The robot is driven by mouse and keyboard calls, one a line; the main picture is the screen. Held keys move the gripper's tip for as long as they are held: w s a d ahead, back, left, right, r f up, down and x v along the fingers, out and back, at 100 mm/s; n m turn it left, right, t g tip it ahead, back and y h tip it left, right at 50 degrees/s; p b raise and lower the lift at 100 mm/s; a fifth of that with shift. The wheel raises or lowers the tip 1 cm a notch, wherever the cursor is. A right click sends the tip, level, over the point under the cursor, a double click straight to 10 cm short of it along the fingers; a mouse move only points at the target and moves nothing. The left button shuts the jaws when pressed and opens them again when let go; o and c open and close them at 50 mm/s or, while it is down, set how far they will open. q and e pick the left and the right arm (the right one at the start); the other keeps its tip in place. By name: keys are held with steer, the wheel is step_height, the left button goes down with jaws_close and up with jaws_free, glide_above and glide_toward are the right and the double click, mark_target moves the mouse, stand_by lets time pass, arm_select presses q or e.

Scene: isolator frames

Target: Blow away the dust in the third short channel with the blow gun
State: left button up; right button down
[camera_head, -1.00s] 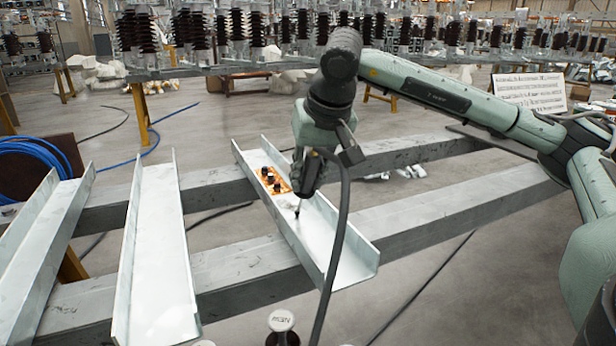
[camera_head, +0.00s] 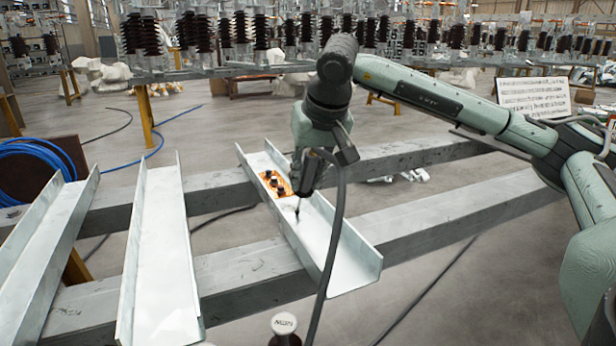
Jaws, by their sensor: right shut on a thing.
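The third short channel (camera_head: 345,262) is the rightmost of the pale metal channels and lies slanted across two grey beams. My right gripper (camera_head: 306,172) is over its upper half, shut on the dark blow gun (camera_head: 314,160). The thin nozzle points down into the channel, its tip just above or at the channel floor; I cannot tell if it touches. A hose (camera_head: 338,240) hangs from the gun across the channel. Any dust near the tip is too faint to make out clearly. My left gripper is not in view.
Two other channels, the middle one (camera_head: 160,265) and the left one (camera_head: 42,235), lie to the left. Grey beams (camera_head: 430,222) run underneath. A blue hose coil (camera_head: 35,155) is at far left.

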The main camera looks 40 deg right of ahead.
steer(key=shift+w, duration=0.2)
steer(key=shift+w+d, duration=0.25)
steer(key=shift+w, duration=0.5)
